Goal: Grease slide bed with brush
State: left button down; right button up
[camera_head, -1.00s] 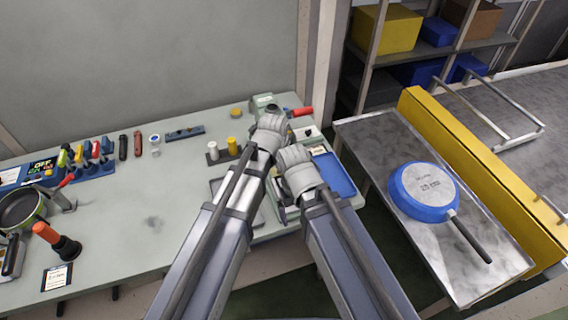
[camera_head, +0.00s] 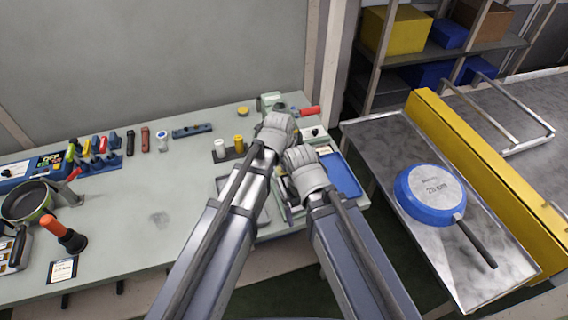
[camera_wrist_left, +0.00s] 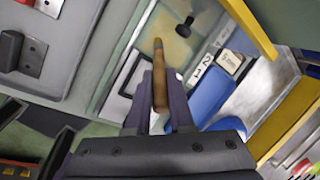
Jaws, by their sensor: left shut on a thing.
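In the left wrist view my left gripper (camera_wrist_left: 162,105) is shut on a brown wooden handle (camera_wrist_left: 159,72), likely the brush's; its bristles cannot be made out. In the head view my left gripper (camera_head: 278,128) is over the right end of the bench, and its fingertips are hidden. My right gripper (camera_head: 304,162) is close beside it, nearer to me, with its fingers hidden too. Below the handle's end the wrist view shows a yellowish plate (camera_wrist_left: 158,45) with a dark knob (camera_wrist_left: 185,24). I cannot tell for certain which part is the slide bed.
A blue tray (camera_head: 343,178) lies right of my grippers. A block with white and yellow cylinders (camera_head: 229,153) stands to their left. A blue pan (camera_head: 430,195) lies upside down on the metal table by the yellow conveyor rail (camera_head: 490,160). The bench's middle (camera_head: 150,215) is mostly clear.

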pick_arm(q)
jog(key=shift+w+d, duration=0.1)
jog(key=shift+d, duration=0.15)
jog(key=shift+w+d, duration=0.2)
jog(key=shift+d, duration=0.5)
jog(key=shift+d, duration=0.15)
